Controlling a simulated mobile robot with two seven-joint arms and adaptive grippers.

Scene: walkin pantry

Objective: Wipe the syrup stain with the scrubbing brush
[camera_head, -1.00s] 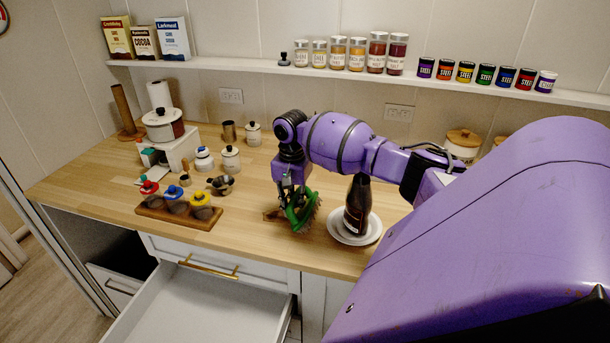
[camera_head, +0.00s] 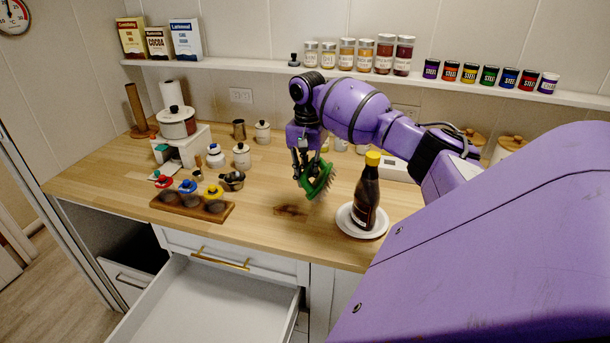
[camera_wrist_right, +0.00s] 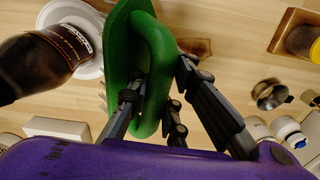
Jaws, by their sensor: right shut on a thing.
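My right gripper (camera_head: 305,160) is shut on the green scrubbing brush (camera_head: 317,181), which is tilted with its bristles facing right and held above the counter. In the right wrist view the brush (camera_wrist_right: 125,60) sits between the fingers (camera_wrist_right: 160,100). The brown syrup stain (camera_head: 290,210) lies on the wooden counter, below and slightly left of the brush, apart from it. Part of the stain shows behind the brush in the right wrist view (camera_wrist_right: 196,48). A dark syrup bottle with a yellow cap (camera_head: 367,192) stands on a white plate (camera_head: 348,222) to the right. My left gripper is not in view.
A wooden holder (camera_head: 222,216) with several colored-lid jars stands left of the stain, with small metal cups behind it. An open drawer (camera_head: 215,305) juts out below the counter's front edge. Bare counter (camera_head: 265,190) lies between holder and stain.

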